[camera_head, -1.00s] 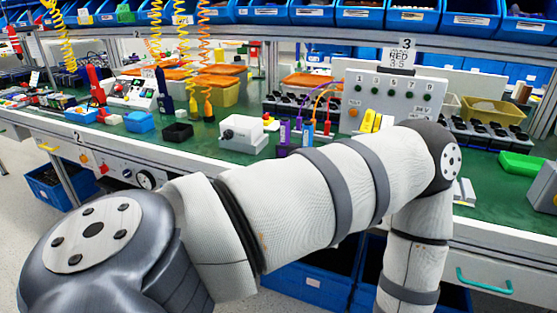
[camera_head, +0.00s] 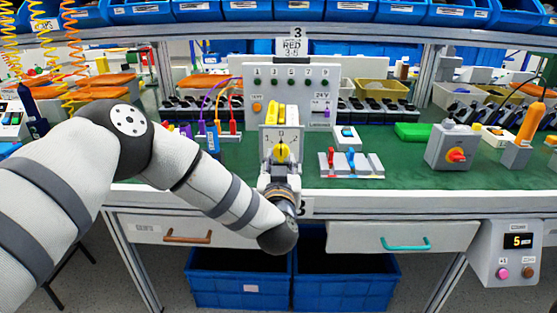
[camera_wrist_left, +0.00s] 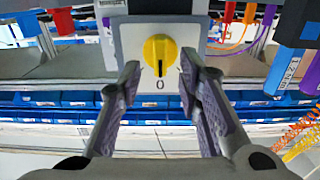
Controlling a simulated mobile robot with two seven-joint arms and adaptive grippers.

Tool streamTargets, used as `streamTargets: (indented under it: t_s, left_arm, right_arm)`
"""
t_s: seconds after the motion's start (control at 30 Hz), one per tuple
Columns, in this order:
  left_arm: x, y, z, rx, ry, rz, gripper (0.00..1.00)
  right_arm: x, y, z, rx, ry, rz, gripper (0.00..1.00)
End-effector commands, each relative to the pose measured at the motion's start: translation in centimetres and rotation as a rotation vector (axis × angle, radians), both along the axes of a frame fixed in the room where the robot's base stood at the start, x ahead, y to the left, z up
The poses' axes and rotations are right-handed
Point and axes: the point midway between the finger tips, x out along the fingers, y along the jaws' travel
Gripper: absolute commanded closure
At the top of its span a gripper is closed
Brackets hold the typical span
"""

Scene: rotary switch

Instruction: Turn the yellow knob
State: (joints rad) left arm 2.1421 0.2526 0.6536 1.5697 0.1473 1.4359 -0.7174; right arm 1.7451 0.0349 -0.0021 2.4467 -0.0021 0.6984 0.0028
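The yellow knob (camera_head: 281,152) is on the front of a light grey switch box (camera_head: 268,138) at the middle of the bench. In the left wrist view the knob (camera_wrist_left: 160,50) is upright, with a dark line pointing down to the "0" mark on its pale plate. My left gripper (camera_wrist_left: 160,75) is open, with one finger on each side just short of the knob. Clear gaps show between knob and fingers; contact is not visible. In the head view my left gripper (camera_head: 280,172) is small, just in front of the box. My right gripper is not in view.
A grey box with a red knob (camera_head: 457,155) stands to the right. A small rack with coloured clips (camera_head: 350,165) lies nearer. Coloured tools with cables (camera_head: 213,138) stand left of the switch box. A grey panel (camera_head: 300,80) rises behind it.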

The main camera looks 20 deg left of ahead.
Motion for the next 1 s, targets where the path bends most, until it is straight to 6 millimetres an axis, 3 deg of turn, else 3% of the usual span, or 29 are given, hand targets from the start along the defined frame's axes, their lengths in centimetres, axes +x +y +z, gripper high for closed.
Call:
streamTargets:
  t_s: [0.17, 0.43, 0.47, 0.6, 1.0]
  left_arm:
    - [2.1, 0.6, -0.2, 0.001, 0.001, 0.0, 0.68]
    - [2.5, 0.7, 0.0, 0.001, 0.0, -0.002, 0.68]
    - [2.5, 0.7, 0.0, 0.001, 0.0, -0.002, 0.71]
    - [2.5, 0.7, 0.0, 0.001, 0.0, -0.002, 1.0]
    - [2.4, 0.7, 0.0, -0.036, -0.009, -0.001, 1.0]
  right_arm:
    - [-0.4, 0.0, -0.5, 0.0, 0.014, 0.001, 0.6]
    - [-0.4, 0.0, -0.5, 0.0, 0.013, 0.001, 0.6]
    - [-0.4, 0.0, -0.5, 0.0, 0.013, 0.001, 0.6]
    - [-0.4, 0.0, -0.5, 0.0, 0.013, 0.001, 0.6]
    - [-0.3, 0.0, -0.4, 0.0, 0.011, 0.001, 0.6]
